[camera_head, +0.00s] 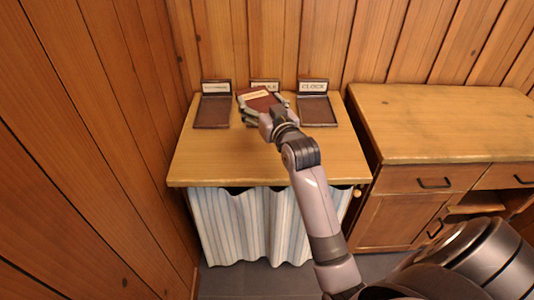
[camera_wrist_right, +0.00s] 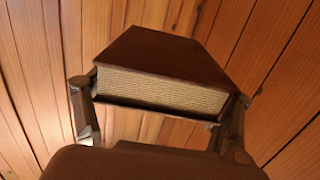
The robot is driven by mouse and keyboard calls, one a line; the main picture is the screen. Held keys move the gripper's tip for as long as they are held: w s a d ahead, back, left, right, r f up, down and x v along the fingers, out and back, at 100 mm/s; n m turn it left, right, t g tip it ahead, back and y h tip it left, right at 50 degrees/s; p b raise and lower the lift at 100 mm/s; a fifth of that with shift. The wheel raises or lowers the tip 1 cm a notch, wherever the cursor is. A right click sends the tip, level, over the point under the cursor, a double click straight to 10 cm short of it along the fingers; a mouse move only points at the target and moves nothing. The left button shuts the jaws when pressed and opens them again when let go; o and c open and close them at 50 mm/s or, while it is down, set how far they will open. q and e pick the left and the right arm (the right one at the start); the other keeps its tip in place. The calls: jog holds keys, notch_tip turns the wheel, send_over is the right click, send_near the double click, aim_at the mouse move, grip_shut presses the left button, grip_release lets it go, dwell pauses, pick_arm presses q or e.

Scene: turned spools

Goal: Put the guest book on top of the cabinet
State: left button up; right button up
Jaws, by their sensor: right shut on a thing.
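The guest book (camera_head: 259,97) is a dark red-brown book with a pale label on its cover. My right gripper (camera_head: 265,112) is shut on it over the back middle of a wooden top (camera_head: 220,160) on a curtain-fronted cabinet. In the right wrist view the book (camera_wrist_right: 170,50) sits between both fingers, its cream page edges facing the camera. Whether it touches the surface below cannot be told. A middle label plate (camera_head: 265,84) stands behind the book, its lettering partly covered. My left gripper is not in view.
A dark labelled holder (camera_head: 212,112) stands left of the book. Another holder (camera_head: 317,110), labelled "CLOCK", stands right. Both look empty. A wooden cabinet (camera_head: 450,115) with drawers stands at right, its top bare. Plank walls close the back and left. The curtained cabinet's front top is clear.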

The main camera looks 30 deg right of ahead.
jog(key=b, duration=0.1)
send_over(262, 163)
notch_tip(262, 163, down, 14)
jog(key=shift+d+f, duration=0.1)
jog(key=shift+f+b, duration=0.35)
jog(key=shift+f, duration=2.2)
jog(key=shift+f, duration=0.15)
jog(key=o, duration=1.4)
